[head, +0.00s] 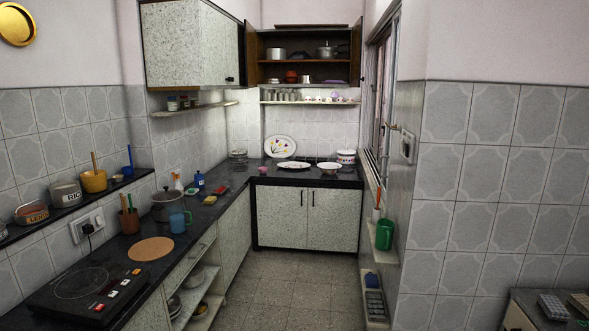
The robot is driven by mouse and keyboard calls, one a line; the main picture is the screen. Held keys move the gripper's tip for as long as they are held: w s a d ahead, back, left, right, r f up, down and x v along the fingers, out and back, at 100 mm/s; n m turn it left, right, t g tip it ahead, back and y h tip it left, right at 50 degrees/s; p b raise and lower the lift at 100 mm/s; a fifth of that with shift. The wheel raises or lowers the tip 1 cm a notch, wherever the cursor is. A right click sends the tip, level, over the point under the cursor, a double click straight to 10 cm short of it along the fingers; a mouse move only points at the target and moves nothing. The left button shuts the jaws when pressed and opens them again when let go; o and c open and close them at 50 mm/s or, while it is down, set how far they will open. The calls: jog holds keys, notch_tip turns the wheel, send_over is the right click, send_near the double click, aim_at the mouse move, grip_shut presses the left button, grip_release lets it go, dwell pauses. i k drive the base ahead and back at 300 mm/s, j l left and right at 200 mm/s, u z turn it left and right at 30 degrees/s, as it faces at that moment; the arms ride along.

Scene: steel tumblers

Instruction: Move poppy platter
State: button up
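A white oval platter with a colourful flower design (280,147), which looks like the poppy platter, stands tilted up against the tiled back wall. It is at the far end of the kitchen, on the dark countertop (262,177). Two flat white plates lie in front of it, a left one (294,165) and a right one (329,166). The platter's face is in clear view. My gripper is not in view.
The tiled floor (285,268) is clear up to the back cabinet (297,217). The left counter holds an induction hob (85,291), a round brown mat (151,249), a blue mug (179,221) and a pot (166,206). A wall juts in at right.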

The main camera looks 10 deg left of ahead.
aim_at(291, 164)
jog(key=i+j+u, duration=0.25)
jog(key=i, duration=0.95)
jog(key=i+j+u, duration=0.1)
jog(key=i+u, duration=0.2)
jog(key=i, duration=3.5)
jog(key=i+l+u, duration=0.15)
jog(key=i+u, duration=0.3)
jog(key=i, duration=0.2)
jog(key=i+l+u, duration=0.45)
jog(key=i, duration=0.15)
jog(key=i+l+u, duration=0.45)
jog(key=i+l, duration=0.05)
jog(key=i, duration=0.05)
